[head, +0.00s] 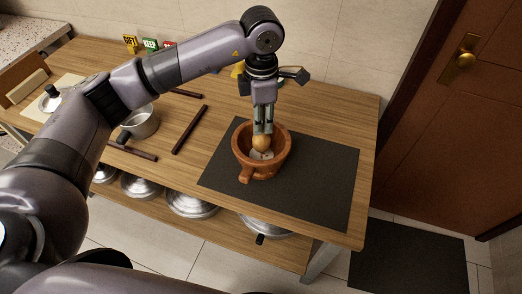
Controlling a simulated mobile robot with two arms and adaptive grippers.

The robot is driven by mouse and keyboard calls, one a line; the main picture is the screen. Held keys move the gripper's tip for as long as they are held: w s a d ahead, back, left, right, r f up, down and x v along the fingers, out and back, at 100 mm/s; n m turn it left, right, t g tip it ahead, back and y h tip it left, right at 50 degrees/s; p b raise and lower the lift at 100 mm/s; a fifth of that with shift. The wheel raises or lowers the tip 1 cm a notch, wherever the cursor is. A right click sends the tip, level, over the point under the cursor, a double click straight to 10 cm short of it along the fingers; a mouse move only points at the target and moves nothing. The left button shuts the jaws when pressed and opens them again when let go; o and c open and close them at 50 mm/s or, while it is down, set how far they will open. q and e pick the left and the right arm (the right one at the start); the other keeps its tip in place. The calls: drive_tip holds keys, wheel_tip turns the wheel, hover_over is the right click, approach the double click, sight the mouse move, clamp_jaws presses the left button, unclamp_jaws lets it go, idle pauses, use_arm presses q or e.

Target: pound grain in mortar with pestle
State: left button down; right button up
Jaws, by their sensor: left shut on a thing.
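A brown wooden mortar (279,164) with a handle at its front stands on a dark mat (327,184) on the wooden table. Some pale grain (262,155) shows inside the bowl. My left gripper (263,128) points straight down over the mortar and is shut on the wooden pestle (262,143). The pestle's rounded light-brown part is inside the mortar's mouth, just above or touching the grain; I cannot tell which. The fingers hide the pestle's upper part. My right gripper is not in view.
A metal pot (141,122) and several dark sticks (189,130) lie left on the table. Small coloured price signs (150,44) stand at the back. Metal lids or pans (191,203) sit on the lower shelf. The mat's right side is clear.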

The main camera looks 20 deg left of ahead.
use_arm(q)
drive_tip(key=shift+f, duration=0.1)
wheel_tip(320, 180, down, 4)
drive_tip(key=b, duration=0.3)
drive_tip(key=shift+b, duration=0.3)
drive_tip(key=shift+r+p, duration=0.95)
drive_tip(key=shift+r, duration=1.1)
drive_tip(key=shift+f, duration=0.15)
wheel_tip(320, 180, down, 4)
drive_tip(key=b, duration=0.4)
drive_tip(key=shift+f, duration=0.1)
drive_tip(key=shift+r+p, duration=0.65)
drive_tip(key=shift+r, duration=0.2)
drive_tip(key=shift+r+p, duration=0.6)
drive_tip(key=shift+r, duration=0.8)
